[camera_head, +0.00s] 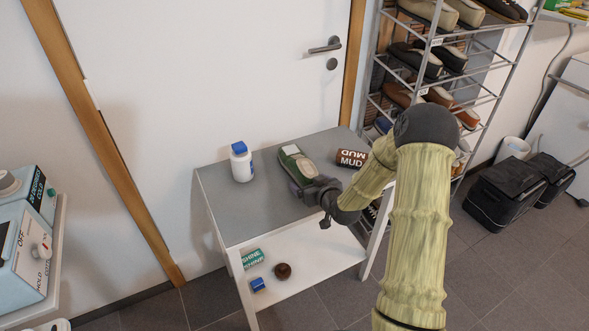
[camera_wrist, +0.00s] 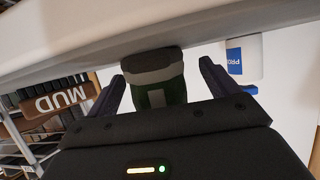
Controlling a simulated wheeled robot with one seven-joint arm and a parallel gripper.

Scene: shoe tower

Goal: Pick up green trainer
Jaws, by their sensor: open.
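My gripper (camera_head: 307,188) is at the trainer's near end. In the wrist view the green trainer (camera_wrist: 155,80) shows between the two spread fingers of my gripper (camera_wrist: 160,88), with a gap on each side. The gripper is open. Part of the trainer's near end is hidden behind the gripper in the head view.
A white bottle with blue cap (camera_head: 241,162) stands left of the trainer. A shoe rack (camera_head: 478,95) stands behind right. The lower shelf (camera_head: 310,273) holds a green box, a blue item and a brown round item.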

